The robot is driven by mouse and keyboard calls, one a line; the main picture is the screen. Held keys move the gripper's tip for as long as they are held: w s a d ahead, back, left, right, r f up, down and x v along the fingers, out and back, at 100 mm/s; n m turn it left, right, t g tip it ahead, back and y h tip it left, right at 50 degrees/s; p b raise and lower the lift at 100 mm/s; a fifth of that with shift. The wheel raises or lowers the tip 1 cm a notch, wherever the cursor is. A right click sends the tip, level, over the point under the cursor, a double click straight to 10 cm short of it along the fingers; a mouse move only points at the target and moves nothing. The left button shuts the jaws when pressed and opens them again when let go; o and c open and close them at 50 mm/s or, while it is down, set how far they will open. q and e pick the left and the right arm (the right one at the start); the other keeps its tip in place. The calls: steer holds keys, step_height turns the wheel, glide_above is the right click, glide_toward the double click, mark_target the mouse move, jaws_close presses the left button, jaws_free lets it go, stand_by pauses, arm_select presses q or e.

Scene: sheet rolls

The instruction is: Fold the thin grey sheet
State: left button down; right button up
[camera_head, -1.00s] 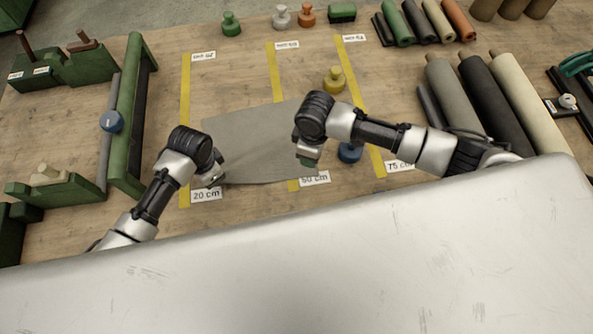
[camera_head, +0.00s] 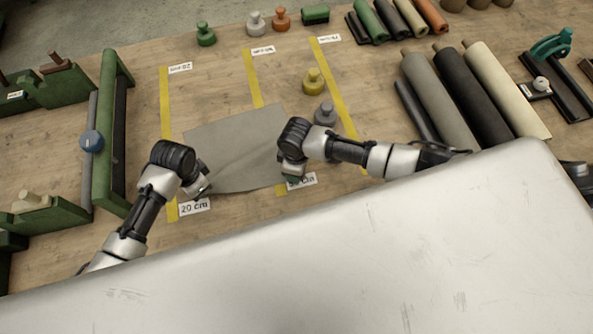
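The thin grey sheet (camera_head: 240,128) lies on the wooden bench across the 20 cm strip and the 50 cm strip. It looks mostly flat, with a faint ridge running from near my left gripper up toward the right. My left gripper (camera_head: 204,190) is at the sheet's front left corner, pointing down. My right gripper (camera_head: 292,178) is at the front right corner, by the 50 cm label. Each wrist covers part of the sheet's edge. The fingers are too small and hidden to tell whether they are open, shut or holding the sheet.
Yellow strips (camera_head: 167,120) cross the bench. A yellow weight (camera_head: 313,82) and a grey weight (camera_head: 325,113) stand behind my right arm. A green frame (camera_head: 116,140) is at left. Large rolls (camera_head: 470,98) lie at right. Bare bench lies behind the sheet.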

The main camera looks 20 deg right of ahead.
steer(key=shift+s+f, duration=0.1)
steer(key=shift+f, duration=0.15)
steer(key=shift+c, duration=0.2)
jaws_close()
stand_by(0.3)
steer(key=shift+d, duration=0.1)
steer(key=shift+r, duration=2.5)
